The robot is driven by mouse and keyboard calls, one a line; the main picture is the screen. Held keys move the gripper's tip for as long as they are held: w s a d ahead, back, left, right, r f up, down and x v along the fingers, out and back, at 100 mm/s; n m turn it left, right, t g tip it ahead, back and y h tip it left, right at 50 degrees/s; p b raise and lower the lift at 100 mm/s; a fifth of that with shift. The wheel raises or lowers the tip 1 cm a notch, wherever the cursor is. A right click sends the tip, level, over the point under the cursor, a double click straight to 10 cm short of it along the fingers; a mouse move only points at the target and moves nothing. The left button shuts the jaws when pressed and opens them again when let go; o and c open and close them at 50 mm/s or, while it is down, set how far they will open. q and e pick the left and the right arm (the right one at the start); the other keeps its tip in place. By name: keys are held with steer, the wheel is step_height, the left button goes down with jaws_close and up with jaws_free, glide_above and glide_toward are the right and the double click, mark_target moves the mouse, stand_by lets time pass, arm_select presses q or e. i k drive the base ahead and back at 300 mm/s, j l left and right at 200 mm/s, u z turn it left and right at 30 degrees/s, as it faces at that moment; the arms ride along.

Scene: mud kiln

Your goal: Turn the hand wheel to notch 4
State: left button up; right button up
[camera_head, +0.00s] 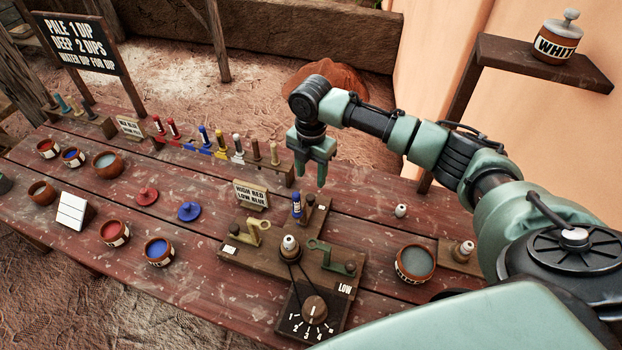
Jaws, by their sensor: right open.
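The hand wheel is a round brown knob (315,309) on a dark dial plate (291,301) at the front of the wooden fixture. White numerals, with 1 at the left and 4 towards the lower right, run around its near side. A pale mark shows on the knob, but I cannot tell which notch it points to. My right gripper (312,180) is open and empty, with its fingers pointing down. It is beyond the wheel, above the far part of the fixture and near a blue-banded peg (297,205). My left gripper is not in view.
The wooden fixture (237,262) carries a yellow lever (253,235), a green lever (337,260) and a white-topped post (290,245). A small sign (251,194) stands behind it. A grey-filled bowl (415,263) is to the right. Paint bowls and lids occupy the left table.

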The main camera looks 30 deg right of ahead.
mark_target(314, 309)
steer(key=k+j, duration=0.1)
steer(key=k, duration=0.9)
steer(key=k+j, duration=0.1)
steer(key=k, duration=0.9)
